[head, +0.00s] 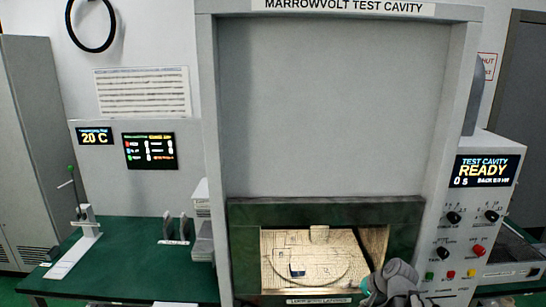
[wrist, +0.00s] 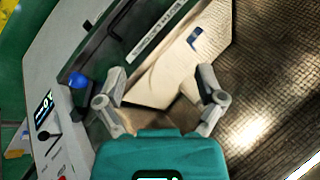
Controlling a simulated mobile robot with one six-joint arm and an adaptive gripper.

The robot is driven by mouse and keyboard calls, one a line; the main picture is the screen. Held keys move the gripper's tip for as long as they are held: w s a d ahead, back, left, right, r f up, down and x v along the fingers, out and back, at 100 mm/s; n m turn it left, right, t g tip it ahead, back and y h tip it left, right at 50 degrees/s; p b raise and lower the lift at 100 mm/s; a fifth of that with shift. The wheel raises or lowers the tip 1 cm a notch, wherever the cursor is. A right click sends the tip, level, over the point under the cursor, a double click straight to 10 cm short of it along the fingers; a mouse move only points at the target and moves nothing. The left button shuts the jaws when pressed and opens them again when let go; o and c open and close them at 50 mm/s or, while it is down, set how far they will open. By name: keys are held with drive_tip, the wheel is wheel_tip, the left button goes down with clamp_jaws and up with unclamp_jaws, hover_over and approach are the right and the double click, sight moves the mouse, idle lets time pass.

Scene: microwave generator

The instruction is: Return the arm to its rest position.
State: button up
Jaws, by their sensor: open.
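My gripper (head: 392,284) is at the lower right of the lit cavity opening (head: 318,262) in the head view, in front of its right corner. In the wrist view my gripper (wrist: 163,82) has its two grey fingers spread apart with nothing between them. Its teal body fills the bottom of that view. A small blue and white item (head: 297,271) sits on the cavity floor, apart from the gripper; what seems to be the same item (wrist: 196,40) shows beyond the fingers in the wrist view.
The test cavity's dark green frame (head: 243,250) surrounds the opening close to my gripper. The control panel (head: 465,235) with knobs and buttons stands at the right; its display (head: 485,170) reads READY. A green bench (head: 135,265) at the left holds a lever stand (head: 84,220).

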drive_tip(key=s+a+f+n+g+h, duration=0.4)
drive_tip(key=s+a, duration=0.4)
drive_tip(key=s, duration=0.2)
drive_tip(key=shift+f+n+g+h+b, duration=0.3)
drive_tip(key=shift+n+g+h+b, duration=0.2)
drive_tip(key=shift+n, duration=0.7)
